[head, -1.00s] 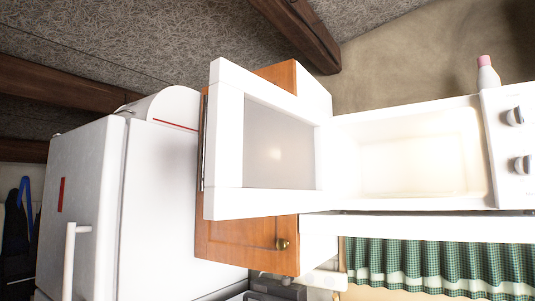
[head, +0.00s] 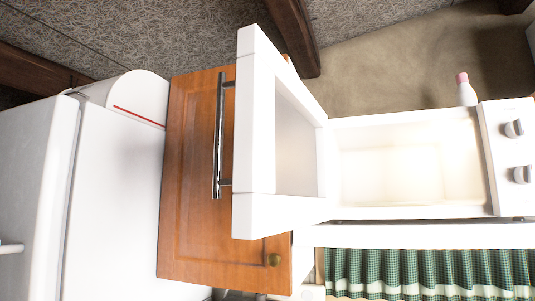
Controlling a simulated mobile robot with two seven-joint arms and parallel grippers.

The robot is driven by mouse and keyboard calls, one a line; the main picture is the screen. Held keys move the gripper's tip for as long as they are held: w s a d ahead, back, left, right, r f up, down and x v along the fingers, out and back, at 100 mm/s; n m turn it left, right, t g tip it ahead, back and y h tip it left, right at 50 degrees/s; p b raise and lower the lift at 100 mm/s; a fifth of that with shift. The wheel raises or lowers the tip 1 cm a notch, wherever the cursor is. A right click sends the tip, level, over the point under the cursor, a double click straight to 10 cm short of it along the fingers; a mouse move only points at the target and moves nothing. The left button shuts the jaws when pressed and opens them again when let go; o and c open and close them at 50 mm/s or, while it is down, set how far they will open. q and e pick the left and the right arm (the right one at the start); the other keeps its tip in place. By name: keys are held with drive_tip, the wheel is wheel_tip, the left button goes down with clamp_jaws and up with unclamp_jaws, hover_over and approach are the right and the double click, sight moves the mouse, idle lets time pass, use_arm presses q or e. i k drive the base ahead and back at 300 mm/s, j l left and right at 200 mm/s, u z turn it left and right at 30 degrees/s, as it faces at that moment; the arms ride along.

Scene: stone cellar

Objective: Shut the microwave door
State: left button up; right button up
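The white microwave (head: 410,212) stands at the right of the head view. Its cavity is lit and looks empty, and its control panel with two grey knobs (head: 517,150) is at its right side. Its door (head: 253,215) is hinged at the left of the cavity and stands wide open toward me. The door has a glass pane (head: 297,140) and a long metal bar handle (head: 218,140) on its outer left side. Neither of my grippers shows in the view.
A white fridge (head: 110,200) stands at the left. A white bottle with a pink cap (head: 466,90) is behind the microwave. A green checked curtain (head: 430,270) hangs below.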

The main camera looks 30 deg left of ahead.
sight(280, 182)
drive_tip(key=k+j, duration=0.1)
drive_tip(key=j, duration=1.25)
drive_tip(key=k, duration=0.05)
